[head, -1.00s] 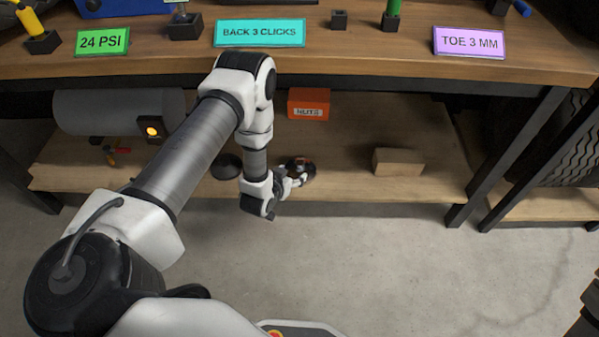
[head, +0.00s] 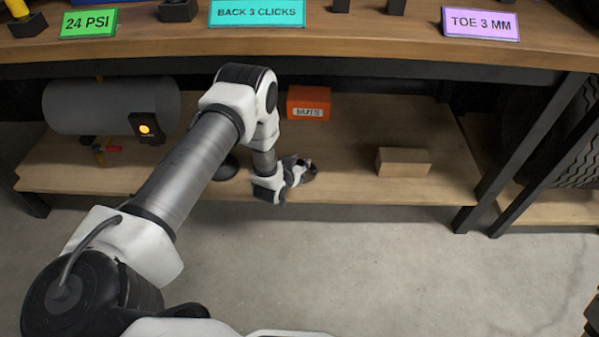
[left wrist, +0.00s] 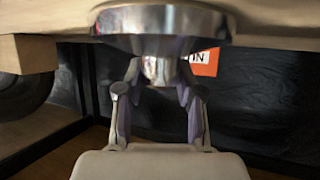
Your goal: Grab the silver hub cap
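The silver hub cap (left wrist: 160,22) fills the top of the left wrist view as a shiny shallow bowl with a knob in its middle. In the head view the hub cap (head: 311,174) is small and partly hidden by my left gripper (head: 299,170) on the lower shelf. In the left wrist view my left gripper (left wrist: 159,78) has its two fingers on either side of the knob. Narrow gaps seem to show between fingers and knob, so it looks open around it. My right gripper is not in view.
The lower shelf (head: 360,187) also holds an orange NUTS box (head: 309,103), a wooden block (head: 403,162), a grey cylinder (head: 112,105) with a lit box, and a dark round thing (head: 224,167). Open floor lies in front.

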